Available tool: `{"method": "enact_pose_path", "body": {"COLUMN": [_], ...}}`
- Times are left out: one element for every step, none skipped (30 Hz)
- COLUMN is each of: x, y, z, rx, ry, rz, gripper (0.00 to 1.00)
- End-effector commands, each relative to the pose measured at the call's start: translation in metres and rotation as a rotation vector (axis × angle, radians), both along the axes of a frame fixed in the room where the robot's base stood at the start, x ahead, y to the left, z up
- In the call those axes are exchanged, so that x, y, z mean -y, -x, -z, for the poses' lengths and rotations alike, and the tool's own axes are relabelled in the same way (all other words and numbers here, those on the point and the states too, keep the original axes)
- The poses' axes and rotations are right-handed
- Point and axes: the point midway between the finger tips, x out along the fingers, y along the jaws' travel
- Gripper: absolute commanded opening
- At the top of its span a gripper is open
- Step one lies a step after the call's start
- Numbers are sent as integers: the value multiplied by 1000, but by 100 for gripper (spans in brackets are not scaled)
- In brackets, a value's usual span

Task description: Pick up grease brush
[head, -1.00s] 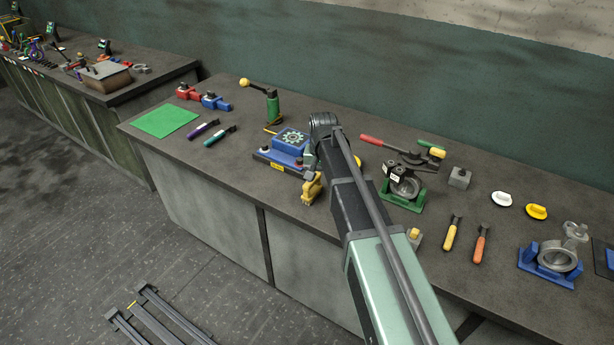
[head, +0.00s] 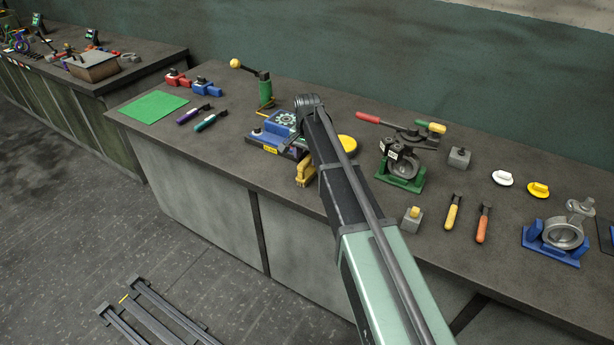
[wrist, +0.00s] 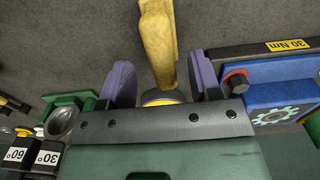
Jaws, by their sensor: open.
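Several handled tools with dark heads lie on the bench, and I cannot tell which one is the grease brush. A purple-handled tool (head: 192,114) and a teal-handled tool (head: 210,121) lie at the left. A yellow-handled tool (head: 452,212) and an orange-handled tool (head: 482,223) lie at the right. My gripper (wrist: 163,80) shows in the wrist view with its two purple fingers apart and nothing clasped. It is over the bench by a yellow block-like part (wrist: 158,40). In the head view my arm hides the gripper.
A blue fixture with a 30 Nm label (head: 268,150) stands beside the yellow part. A yellow disc (head: 347,143) is partly behind my arm.

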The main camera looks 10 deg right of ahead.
Motion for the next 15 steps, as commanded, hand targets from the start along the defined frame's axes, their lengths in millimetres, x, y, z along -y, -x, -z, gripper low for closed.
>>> {"method": "enact_pose_path", "body": {"x": [-1, -1, -1, -1, -1, -1, -1, -1, -1, -1, -1, -1, -1, -1, -1], "y": [-1, -2, -2, -2, -2, -2, -2, -2, -1, -2, -2, -2, -1, -1, -1], "z": [20, 27, 35, 39, 42, 43, 42, 41, 39, 38, 38, 38, 38, 38, 38], "rx": [0, 0, 0, 0, 0, 0, 0, 0, 0, 0, 0, 0, 0, 0, 0], "ry": [0, 0, 0, 0, 0, 0, 0, 0, 0, 0, 0, 0, 0, 0, 0], "rz": [0, 0, 0, 0, 0, 0, 0, 0, 0, 0, 0, 0, 0, 0, 0], "gripper": [57, 57, 57, 57, 57, 57, 57, 57, 57, 57, 57, 57, 53, 48, 42]}}
